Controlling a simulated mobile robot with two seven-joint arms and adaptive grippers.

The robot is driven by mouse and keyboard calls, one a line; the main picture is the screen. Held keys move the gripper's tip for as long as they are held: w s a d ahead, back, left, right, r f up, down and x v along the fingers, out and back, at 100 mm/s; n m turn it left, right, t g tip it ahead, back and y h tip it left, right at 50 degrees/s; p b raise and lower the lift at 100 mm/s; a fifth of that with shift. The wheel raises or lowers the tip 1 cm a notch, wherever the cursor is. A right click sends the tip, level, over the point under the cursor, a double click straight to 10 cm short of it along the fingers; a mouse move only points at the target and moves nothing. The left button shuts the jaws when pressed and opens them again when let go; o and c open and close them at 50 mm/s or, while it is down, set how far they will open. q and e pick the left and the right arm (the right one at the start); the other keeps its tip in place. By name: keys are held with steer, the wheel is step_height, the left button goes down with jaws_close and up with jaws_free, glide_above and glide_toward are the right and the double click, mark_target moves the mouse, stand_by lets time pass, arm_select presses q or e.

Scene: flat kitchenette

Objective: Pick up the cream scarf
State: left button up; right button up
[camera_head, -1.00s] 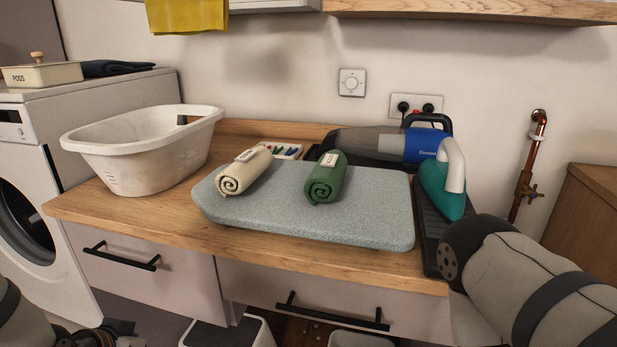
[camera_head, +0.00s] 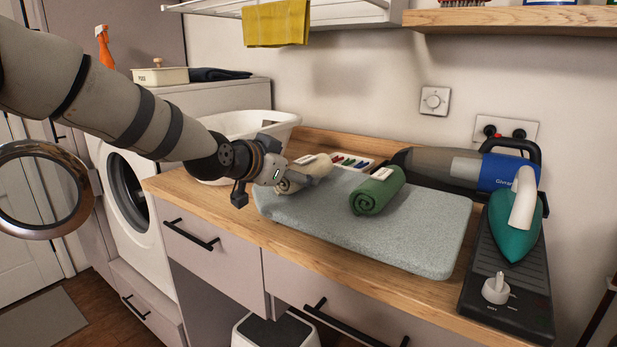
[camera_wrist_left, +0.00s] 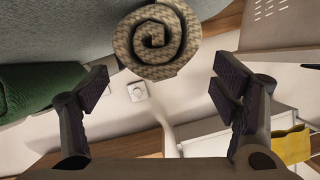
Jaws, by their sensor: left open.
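The cream scarf (camera_head: 313,167) is a rolled bundle with a pale label, lying on the left part of the grey ironing pad (camera_head: 410,237). My left gripper (camera_head: 262,172) is at its near left end and hides part of it in the head view. In the left wrist view, the scarf's spiral end (camera_wrist_left: 155,42) faces the camera, between and beyond the two open fingers of the left gripper (camera_wrist_left: 162,88). The fingers appear apart from the scarf, with nothing held. My right gripper is out of view.
A rolled green scarf (camera_head: 377,191) lies on the pad to the right. A white basket (camera_head: 245,124) stands behind my left gripper. A tray of pegs (camera_head: 352,162), a handheld vacuum (camera_head: 450,166) and a teal iron (camera_head: 513,228) are also on the wooden counter.

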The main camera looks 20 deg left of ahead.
arm_select(q)
steer(key=x, duration=0.2)
steer(key=f+x, duration=0.1)
steer(key=x, duration=0.1)
steer(key=shift+d+b, duration=0.1)
steer(key=shift+b, duration=0.3)
steer(key=shift+w, duration=0.2)
steer(key=shift+s+r, duration=0.1)
steer(key=shift+r, duration=0.1)
steer(key=shift+c, duration=0.2)
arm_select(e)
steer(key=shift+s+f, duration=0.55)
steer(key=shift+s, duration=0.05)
arm_select(q)
steer(key=c, duration=1.3)
steer(key=shift+o, duration=0.2)
